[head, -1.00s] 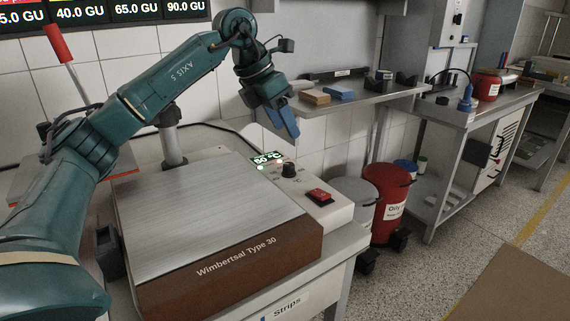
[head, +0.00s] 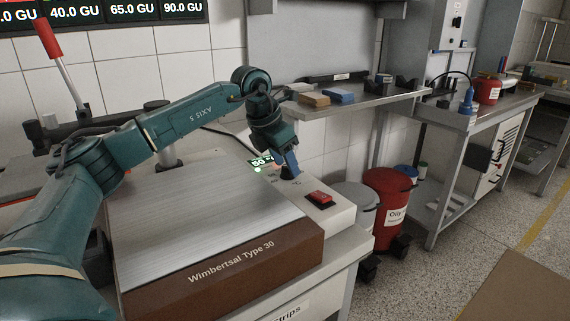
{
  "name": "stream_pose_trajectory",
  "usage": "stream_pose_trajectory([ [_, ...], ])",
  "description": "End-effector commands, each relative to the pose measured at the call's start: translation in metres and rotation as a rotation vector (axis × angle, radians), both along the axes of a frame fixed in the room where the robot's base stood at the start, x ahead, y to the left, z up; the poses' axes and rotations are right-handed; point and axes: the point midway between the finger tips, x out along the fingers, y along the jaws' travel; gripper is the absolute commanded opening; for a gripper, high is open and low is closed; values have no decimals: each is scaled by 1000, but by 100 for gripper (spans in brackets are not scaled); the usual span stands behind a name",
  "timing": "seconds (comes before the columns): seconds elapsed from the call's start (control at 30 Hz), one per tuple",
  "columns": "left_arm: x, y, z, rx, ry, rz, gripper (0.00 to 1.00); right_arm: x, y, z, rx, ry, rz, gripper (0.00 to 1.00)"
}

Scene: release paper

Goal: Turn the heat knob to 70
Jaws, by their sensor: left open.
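The heat knob (head: 287,174) is a small black dial on the pale control panel of the hot plate, partly hidden by my left gripper. My left gripper (head: 289,167) has blue fingers pointing down at the knob, with the tips right at it; I cannot tell whether they touch it. Its jaws are open. The green display (head: 259,162) beside the knob is partly covered by the gripper and seems to read 50. The hot plate (head: 190,215) has a flat metal top and a brown front marked "Wimbertsal Type 30". My right gripper is not in view.
A red switch (head: 319,198) sits on the panel in front of the knob. A shelf (head: 385,99) with a brown block (head: 314,100) and a blue block (head: 340,96) is behind. A red bin (head: 389,205) stands on the floor to the right.

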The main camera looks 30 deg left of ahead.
Motion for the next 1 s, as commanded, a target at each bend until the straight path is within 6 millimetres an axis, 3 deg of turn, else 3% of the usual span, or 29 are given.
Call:
stream_pose_trajectory([
  [0.37, 2, -1, -6, 0, 1, 0, 48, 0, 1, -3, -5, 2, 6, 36],
  [0.9, 2, -1, -6, -1, 0, 0, 4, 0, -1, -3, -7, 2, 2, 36],
  [1.0, 2, -1, -5, 0, 0, -2, 4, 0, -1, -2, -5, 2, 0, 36],
])
